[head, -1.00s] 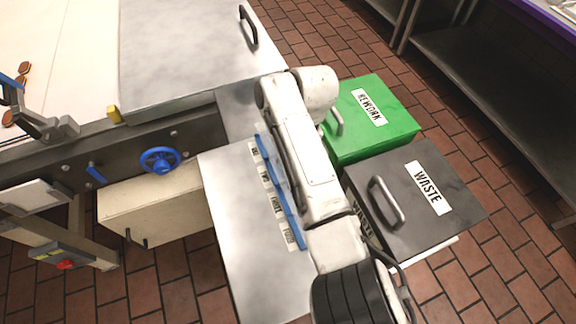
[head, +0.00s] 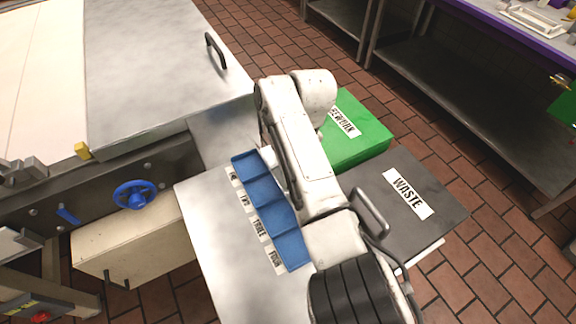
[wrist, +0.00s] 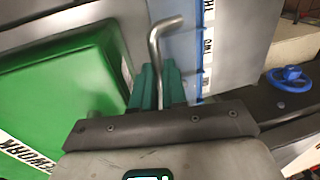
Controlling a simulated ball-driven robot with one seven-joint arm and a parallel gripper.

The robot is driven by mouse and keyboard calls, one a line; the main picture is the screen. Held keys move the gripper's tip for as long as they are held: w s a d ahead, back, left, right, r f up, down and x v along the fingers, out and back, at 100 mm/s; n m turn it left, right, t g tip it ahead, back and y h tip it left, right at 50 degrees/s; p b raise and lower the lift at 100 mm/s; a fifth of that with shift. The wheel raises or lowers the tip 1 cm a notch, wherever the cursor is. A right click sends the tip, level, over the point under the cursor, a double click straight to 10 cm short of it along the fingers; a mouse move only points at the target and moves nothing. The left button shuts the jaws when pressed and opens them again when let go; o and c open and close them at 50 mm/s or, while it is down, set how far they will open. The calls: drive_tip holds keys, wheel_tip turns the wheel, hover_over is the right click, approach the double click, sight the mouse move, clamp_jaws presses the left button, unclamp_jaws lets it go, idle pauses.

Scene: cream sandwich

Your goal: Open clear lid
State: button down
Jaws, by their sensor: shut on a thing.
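My gripper (wrist: 157,85) shows in the wrist view, with its teal fingers close together around a bent metal rod (wrist: 167,32) that looks like a handle. What the rod joins is not clear. A blue tray (head: 265,195) with numbered compartments lies on a steel top; my arm covers part of its right side in the head view. In the wrist view, a pale bluish panel (wrist: 183,50) lies right behind the rod, beside a label. I cannot tell whether this is the clear lid or the tray. My fingers are hidden in the head view.
A green REWORK bin (head: 365,150) and a grey WASTE bin (head: 440,213) stand right of the steel top (head: 215,235). A large steel cover (head: 150,70) with a black handle is at upper left. Brick floor lies open before the steel shelves at right.

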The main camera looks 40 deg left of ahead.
drive_tip(key=shift+s+d+f, duration=0.15)
drive_tip(key=shift+s+f, duration=0.05)
drive_tip(key=shift+f, duration=0.3)
drive_tip(key=c, duration=1.5)
unclamp_jaws()
drive_tip(key=o, duration=0.3)
drive_tip(key=shift+w+r, duration=0.1)
drive_tip(key=shift+r, duration=0.1)
drive_tip(key=shift+o, duration=0.2)
drive_tip(key=shift+r, duration=0.1)
wheel_tip(320, 180, up, 10)
drive_tip(key=w, duration=0.2)
drive_tip(key=shift+d+r+b, duration=0.2)
drive_tip(key=shift+d+b, duration=0.05)
drive_tip(key=shift+b, duration=0.2)
drive_tip(key=shift+c, duration=0.2)
